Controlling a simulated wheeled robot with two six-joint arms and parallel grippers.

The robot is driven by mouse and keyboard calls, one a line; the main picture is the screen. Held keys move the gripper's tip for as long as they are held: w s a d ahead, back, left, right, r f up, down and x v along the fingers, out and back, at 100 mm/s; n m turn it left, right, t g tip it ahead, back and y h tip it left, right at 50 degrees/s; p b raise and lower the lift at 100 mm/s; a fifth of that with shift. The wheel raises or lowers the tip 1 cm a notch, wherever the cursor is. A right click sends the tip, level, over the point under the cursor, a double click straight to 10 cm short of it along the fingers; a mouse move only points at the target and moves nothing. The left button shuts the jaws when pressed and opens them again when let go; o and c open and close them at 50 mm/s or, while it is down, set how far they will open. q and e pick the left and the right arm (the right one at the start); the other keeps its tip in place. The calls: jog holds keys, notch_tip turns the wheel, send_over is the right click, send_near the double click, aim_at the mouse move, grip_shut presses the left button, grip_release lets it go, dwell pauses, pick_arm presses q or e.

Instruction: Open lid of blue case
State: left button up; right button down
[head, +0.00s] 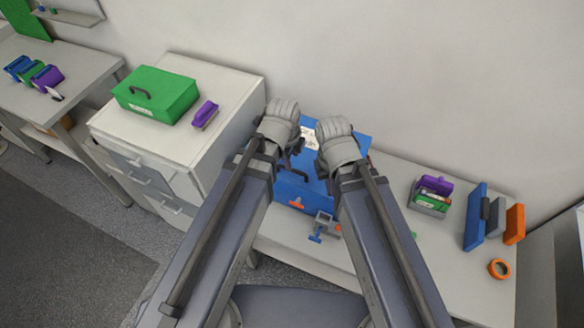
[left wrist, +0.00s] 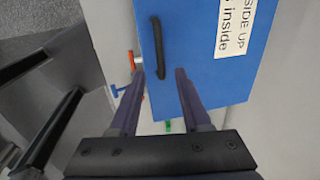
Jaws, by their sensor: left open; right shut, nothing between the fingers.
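The blue case (head: 320,192) stands on the table in the head view, partly hidden behind my arms. Its lid looks down, with a white label (head: 308,139) on top and an orange latch (head: 297,203) at the front. In the left wrist view, the blue lid (left wrist: 205,85) carries a black handle (left wrist: 157,45). My left gripper (left wrist: 158,73) is open over the lid, with the handle's lower end in line with the gap between its fingers. I cannot tell whether they touch it. My right gripper (head: 319,168) is shut and empty above the case, its fingertips mostly hidden.
A small blue and grey clamp-like object (head: 322,226) sits before the case. A purple-and-green box (head: 431,196), blue and orange blocks (head: 476,217) and an orange ring (head: 499,268) lie right. A green box (head: 156,94) stands on the drawer cabinet left. The wall is close behind.

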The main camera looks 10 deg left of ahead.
aim_at(294, 170)
pick_arm(q)
jog(key=f+b, duration=0.2)
jog(key=w+f+b, duration=0.1)
jog(key=f+b, duration=0.3)
jog(key=f, duration=0.1)
jog(key=shift+w+d, duration=0.15)
jog(key=shift+d, duration=0.1)
jog(key=shift+r, duration=0.1)
grip_shut()
dwell(1.1)
